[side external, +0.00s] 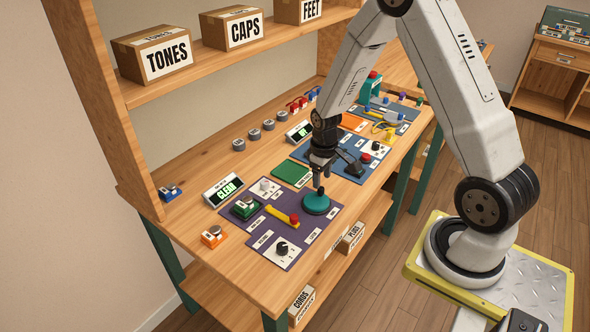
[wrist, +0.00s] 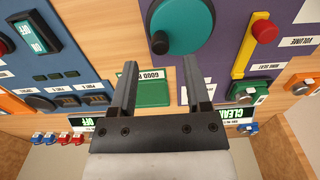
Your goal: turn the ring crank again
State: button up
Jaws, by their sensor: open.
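The ring crank is a teal disc (side external: 316,204) with a dark knob, on the purple board at the near bench. In the wrist view the teal disc (wrist: 184,16) is at the top, partly cut off, with its dark knob (wrist: 160,43) at its lower left edge. My gripper (side external: 320,182) points down just above the crank. In the wrist view my gripper (wrist: 158,64) has its two fingers spread apart with nothing between them. The knob appears just beyond the fingertips, roughly centred between them. I cannot tell how high the fingertips are above the knob.
A yellow lever with a red knob (side external: 294,218) and a black dial (side external: 281,248) sit close by on the purple board. A green pad (side external: 292,173) lies behind the crank. A blue board with a black switch (side external: 358,166) is to the right. A lit CLEAR display (side external: 225,190) stands left.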

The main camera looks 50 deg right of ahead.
aim_at(321, 189)
jog(key=shift+r, duration=1.8)
jog(key=shift+s+a+r, duration=0.1)
jog(key=shift+a+r, duration=0.05)
jog(key=shift+a, duration=0.1)
jog(key=s+a+r+t, duration=0.1)
jog(key=s+a+r, duration=0.3)
jog(key=a, duration=0.2)
jog(key=s+a+r+t, duration=0.1)
jog(key=s+a+r, duration=0.3)
jog(key=a, duration=0.3)
jog(key=shift+s+t, duration=0.25)
jog(key=shift+t, duration=0.05)
